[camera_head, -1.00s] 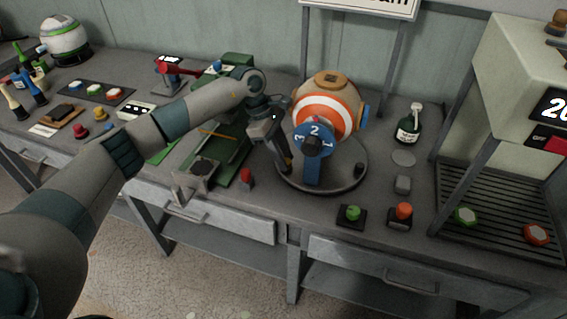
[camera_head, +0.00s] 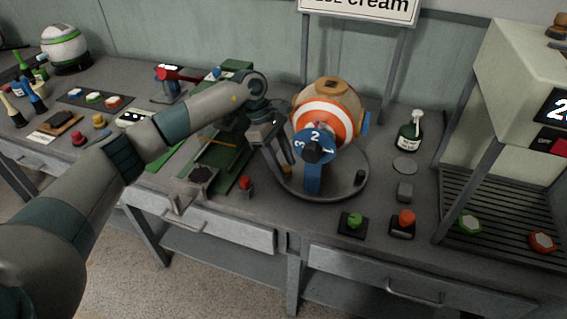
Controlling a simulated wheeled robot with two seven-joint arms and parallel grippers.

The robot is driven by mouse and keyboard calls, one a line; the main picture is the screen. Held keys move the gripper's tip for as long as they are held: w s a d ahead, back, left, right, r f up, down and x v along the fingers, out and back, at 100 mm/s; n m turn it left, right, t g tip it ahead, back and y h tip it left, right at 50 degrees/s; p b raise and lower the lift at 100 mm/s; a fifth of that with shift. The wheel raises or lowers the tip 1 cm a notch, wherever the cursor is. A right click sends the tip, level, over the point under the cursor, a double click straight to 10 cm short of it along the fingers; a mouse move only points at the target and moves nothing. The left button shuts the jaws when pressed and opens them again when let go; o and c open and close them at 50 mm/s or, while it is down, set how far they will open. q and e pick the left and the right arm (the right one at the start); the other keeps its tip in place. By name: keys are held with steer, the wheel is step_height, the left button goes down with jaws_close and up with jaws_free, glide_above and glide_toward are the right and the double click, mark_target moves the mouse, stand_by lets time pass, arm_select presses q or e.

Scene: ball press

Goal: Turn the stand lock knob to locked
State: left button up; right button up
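A ball-shaped press with white and orange rings (camera_head: 325,115) stands on a round grey base (camera_head: 335,187). A small dark knob (camera_head: 360,177) stands on the base's right side. A small brass-coloured piece (camera_head: 287,170) shows at the base's left side; I cannot tell which part is the stand lock knob. My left gripper (camera_head: 288,168) points down just left of the dial, fingers apart, tips close to the brass piece. My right gripper is out of view.
A red button (camera_head: 246,183) stands left of the base. A green machine (camera_head: 217,160) lies under my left forearm.

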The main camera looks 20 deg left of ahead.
arm_select(q)
steer(key=shift+w+a+r, duration=0.1)
steer(key=shift+a+r, duration=0.1)
steer(key=shift+r, duration=0.2)
steer(key=b+v, duration=0.3)
steer(key=v, duration=1.3)
steer(key=shift+r+b, duration=0.3)
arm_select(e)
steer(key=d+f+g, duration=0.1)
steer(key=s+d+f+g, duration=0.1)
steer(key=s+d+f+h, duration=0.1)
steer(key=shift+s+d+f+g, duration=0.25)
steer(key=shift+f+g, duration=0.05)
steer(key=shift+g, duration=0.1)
arm_select(q)
steer(key=shift+f, duration=0.1)
